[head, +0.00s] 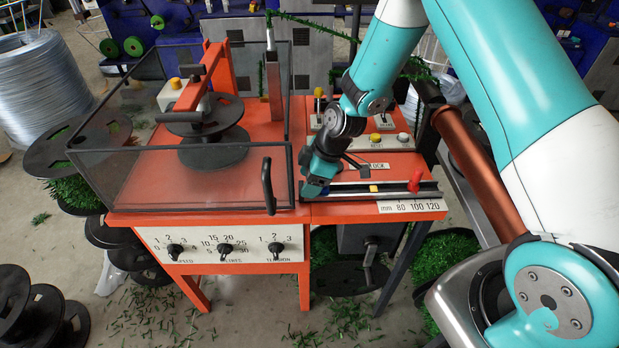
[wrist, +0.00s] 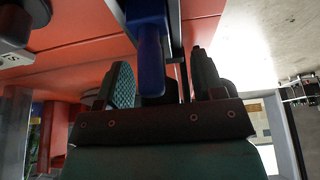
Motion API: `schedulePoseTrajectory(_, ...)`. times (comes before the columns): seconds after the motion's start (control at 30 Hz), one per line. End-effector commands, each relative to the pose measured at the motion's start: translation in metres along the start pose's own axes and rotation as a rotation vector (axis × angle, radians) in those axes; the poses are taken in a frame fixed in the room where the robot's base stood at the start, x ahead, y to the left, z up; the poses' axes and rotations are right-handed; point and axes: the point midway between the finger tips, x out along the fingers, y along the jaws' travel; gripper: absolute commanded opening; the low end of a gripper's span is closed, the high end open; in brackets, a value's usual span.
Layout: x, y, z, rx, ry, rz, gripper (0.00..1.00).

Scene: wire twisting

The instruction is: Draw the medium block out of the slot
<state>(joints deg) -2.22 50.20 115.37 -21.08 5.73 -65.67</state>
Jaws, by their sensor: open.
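A narrow slotted rail (head: 345,192) runs along the front of the right orange table, beside a scale marked 80, 100 and 120. A yellow block (head: 373,188) sits at the rail's middle and a red piece (head: 415,181) stands near its right end. Which piece is the medium block, I cannot tell. My gripper (head: 318,188) is low at the rail's left end. In the wrist view, my gripper (wrist: 165,85) is open, its two fingers apart with a blue upright piece (wrist: 150,55) between them. Whether the fingers touch it is unclear.
A clear guarded box (head: 190,185) with a black reel (head: 212,135) and orange arm stands to the left. A control panel (head: 360,140) with levers is behind the rail. A copper-coloured bar (head: 470,165) lies at the right. Spools and green clippings cover the floor.

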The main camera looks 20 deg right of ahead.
Motion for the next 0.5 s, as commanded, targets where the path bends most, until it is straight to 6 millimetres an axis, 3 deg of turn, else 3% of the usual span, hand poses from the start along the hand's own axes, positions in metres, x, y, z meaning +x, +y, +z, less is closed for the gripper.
schedulePoseTrajectory(0.27,0.0013,0.0,0.0,0.0,0.0,0.0,0.62)
schedulePoseTrajectory(0.5,0.0011,0.0,0.0,0.001,0.0,0.0,0.07)
